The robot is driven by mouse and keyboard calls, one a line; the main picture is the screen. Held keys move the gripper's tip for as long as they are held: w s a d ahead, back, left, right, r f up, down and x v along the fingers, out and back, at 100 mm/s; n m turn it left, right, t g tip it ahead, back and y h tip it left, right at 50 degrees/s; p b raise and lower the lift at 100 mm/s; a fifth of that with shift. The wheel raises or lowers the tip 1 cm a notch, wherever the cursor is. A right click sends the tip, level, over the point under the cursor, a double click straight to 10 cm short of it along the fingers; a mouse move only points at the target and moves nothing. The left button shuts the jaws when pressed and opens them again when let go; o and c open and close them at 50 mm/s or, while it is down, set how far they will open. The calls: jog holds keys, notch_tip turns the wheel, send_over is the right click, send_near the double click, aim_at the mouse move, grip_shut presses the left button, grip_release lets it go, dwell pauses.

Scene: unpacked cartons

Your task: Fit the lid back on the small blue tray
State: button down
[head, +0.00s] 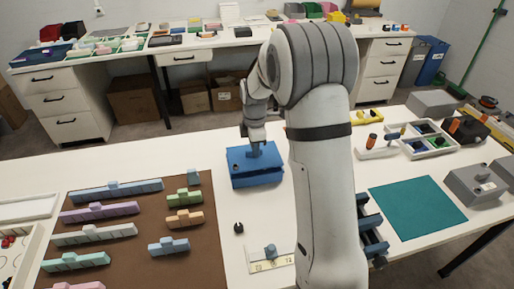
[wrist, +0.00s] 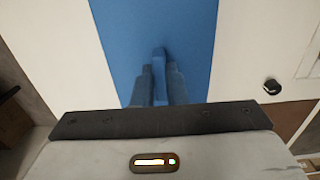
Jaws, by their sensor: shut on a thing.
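The blue lid (head: 238,158) is a flat rectangular panel with a small upright handle, seen in the head view near the table's far edge. The small blue tray (head: 258,182) shows as a blue wall directly under it. I cannot tell whether the lid is seated or slightly raised. My gripper (head: 256,150) points down from above and is shut on the lid's handle. In the wrist view the fingers (wrist: 160,80) close on both sides of the blue handle (wrist: 159,62), and the lid (wrist: 190,40) fills the middle. The tray is hidden beneath the lid there.
A brown mat (head: 130,248) with several coloured blocks lies to the left. A small black piece (head: 239,228) lies in front of the tray. A teal mat (head: 418,205) and a white divided tray (head: 430,150) are right of my arm.

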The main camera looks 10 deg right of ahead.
jog(key=shift+f, duration=0.25)
jog(key=shift+f+b, duration=0.8)
jog(key=shift+f, duration=0.1)
jog(key=c, duration=1.4)
grip_release()
jog(key=shift+r, duration=3.9)
